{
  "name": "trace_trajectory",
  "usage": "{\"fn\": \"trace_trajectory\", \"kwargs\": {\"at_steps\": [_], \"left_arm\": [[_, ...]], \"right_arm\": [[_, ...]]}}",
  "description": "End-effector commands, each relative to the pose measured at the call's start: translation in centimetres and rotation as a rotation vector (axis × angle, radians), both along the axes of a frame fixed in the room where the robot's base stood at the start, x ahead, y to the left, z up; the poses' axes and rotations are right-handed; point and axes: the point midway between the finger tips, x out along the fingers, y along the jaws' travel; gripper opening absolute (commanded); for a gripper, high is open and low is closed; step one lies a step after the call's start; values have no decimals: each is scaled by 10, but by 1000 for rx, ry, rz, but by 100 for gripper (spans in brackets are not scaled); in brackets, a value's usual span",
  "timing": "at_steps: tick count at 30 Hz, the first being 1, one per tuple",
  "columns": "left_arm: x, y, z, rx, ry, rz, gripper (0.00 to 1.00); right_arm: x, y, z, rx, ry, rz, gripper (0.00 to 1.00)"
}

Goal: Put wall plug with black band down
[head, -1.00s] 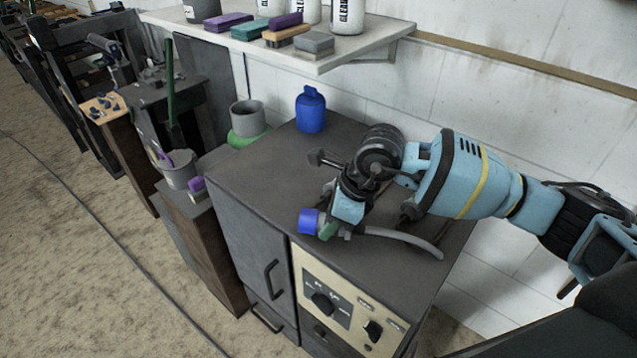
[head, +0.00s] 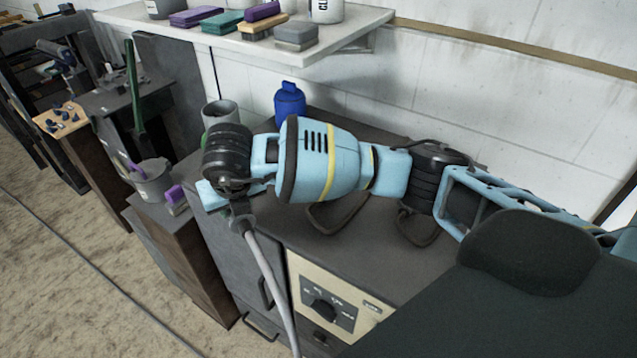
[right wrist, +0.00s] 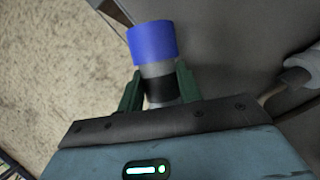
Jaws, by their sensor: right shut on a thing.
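The wall plug with black band (right wrist: 159,91) shows in the right wrist view as a grey cylinder with a black band and a wide blue end. My right gripper (right wrist: 158,72) is shut on it, one green finger on each side. The blue end points away from the palm. In the head view my right arm reaches in from the right across the cabinet, and its wrist is over the cabinet's left edge. The fingers and the plug are hidden there behind the wrist. My left gripper is not in view.
A dark grey cabinet (head: 385,240) with a control panel (head: 325,303) stands below my arm. A blue bottle (head: 290,103) and a grey cup (head: 220,114) are at its back. A wall shelf (head: 215,40) holds blocks and bottles. A lower stand with a grey pot (head: 152,182) is left.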

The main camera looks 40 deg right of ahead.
Motion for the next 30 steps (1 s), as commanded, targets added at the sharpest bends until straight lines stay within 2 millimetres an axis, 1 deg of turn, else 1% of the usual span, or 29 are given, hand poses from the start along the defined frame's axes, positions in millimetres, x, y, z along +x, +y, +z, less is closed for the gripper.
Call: {"fn": "trace_trajectory", "kwargs": {"at_steps": [4, 7, 11, 15, 21, 25, 30], "left_arm": [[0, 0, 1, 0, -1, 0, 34], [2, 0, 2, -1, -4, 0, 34], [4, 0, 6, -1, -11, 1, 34], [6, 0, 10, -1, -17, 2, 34], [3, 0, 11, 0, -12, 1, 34], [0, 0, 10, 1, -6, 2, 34], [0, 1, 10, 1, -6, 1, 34]], "right_arm": [[1, -1, 1, 0, -1, -5, 0], [5, -11, 2, -1, -1, -7, 0], [14, -35, 3, -1, -2, -10, 0], [27, -65, 3, -1, -1, -9, 0], [44, -106, 2, 0, -2, -8, 0], [51, -123, 2, 1, -2, -5, 0], [55, -131, 1, 1, -1, -2, 0]]}}
